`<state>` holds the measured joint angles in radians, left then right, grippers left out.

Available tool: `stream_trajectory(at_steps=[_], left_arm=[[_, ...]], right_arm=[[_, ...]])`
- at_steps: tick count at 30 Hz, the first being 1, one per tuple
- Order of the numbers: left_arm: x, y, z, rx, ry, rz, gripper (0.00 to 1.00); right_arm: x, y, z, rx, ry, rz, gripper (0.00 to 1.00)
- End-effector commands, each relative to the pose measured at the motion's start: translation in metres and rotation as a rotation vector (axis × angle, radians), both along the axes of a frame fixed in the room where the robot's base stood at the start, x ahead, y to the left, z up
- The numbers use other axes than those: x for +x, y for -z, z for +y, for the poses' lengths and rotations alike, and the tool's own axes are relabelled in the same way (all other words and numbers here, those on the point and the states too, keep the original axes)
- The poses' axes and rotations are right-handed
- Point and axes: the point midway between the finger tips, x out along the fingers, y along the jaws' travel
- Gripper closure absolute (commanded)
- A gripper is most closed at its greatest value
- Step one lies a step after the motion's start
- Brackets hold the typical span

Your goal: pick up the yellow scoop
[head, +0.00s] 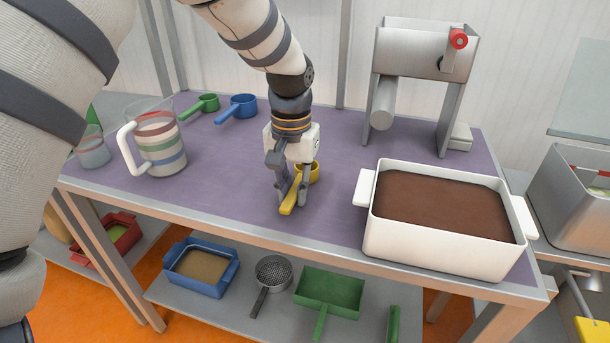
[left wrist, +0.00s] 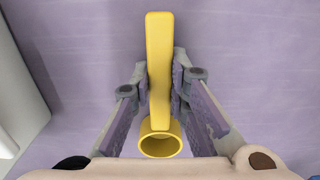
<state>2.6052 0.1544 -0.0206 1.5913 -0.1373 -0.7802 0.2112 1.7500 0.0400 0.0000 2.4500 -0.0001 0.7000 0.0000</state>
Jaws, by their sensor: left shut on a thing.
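The yellow scoop (head: 291,198) is at the middle of the purple tabletop, in front of the left arm. In the left wrist view the scoop (left wrist: 160,60) shows its flat handle pointing up the picture and its round cup at the bottom. My left gripper (head: 292,198) points down over the scoop, with its fingers on both sides of the handle. In the left wrist view the gripper (left wrist: 161,90) is shut on the handle near the cup. I cannot tell whether the scoop still touches the table. My right gripper is not in view.
A white tub (head: 445,240) of brown material stands at the right front. A metal hand-cranked machine (head: 425,55) stands behind it. A clear jug (head: 158,145), a green scoop (head: 200,104) and a blue scoop (head: 238,107) are at the left. A lower shelf (head: 235,305) holds several containers.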

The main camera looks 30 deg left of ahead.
Motion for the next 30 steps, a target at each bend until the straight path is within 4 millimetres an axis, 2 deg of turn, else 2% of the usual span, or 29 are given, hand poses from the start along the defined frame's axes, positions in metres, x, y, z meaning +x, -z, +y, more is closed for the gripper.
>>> stream_trajectory(at_steps=[8, 11, 14, 21, 25, 30], left_arm=[[0.000, -0.004, 0.000, 0.000, 0.000, -0.001, 1.00], [0.001, -0.015, 0.000, 0.001, 0.000, -0.005, 1.00], [0.000, -0.038, -0.001, 0.002, 0.001, -0.007, 1.00], [-0.046, -0.106, -0.040, 0.002, 0.004, -0.017, 1.00], [-0.074, -0.116, -0.065, 0.003, 0.002, -0.008, 1.00], [-0.097, -0.126, -0.086, 0.000, 0.001, 0.001, 1.00]], right_arm=[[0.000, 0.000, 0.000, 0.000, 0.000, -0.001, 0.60], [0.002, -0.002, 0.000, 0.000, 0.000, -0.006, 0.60], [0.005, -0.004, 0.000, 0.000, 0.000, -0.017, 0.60], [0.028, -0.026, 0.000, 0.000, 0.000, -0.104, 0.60], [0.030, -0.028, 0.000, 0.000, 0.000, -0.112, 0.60], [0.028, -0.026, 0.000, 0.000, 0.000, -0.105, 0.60]])
